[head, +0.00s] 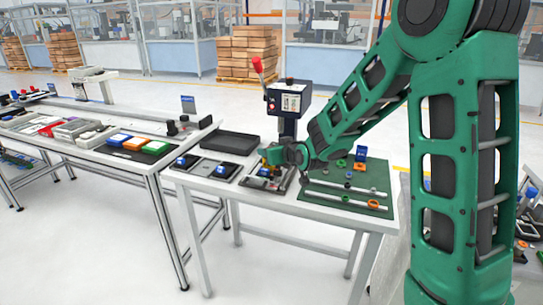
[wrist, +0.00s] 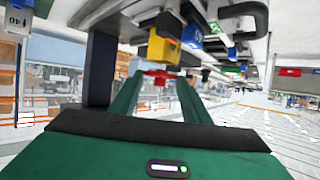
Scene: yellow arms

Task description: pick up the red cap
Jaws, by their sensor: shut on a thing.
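In the head view the cap is hidden by the gripper and arm. I cannot tell whether the cap still touches the fixture.
A press with a red-knobbed lever (head: 289,100) stands just behind my gripper. A green mat (head: 340,182) with rods and small rings lies to the right. A black tray (head: 232,144) is behind left. A yellow block (wrist: 163,50) and blue block (wrist: 192,35) are close to the fingers.

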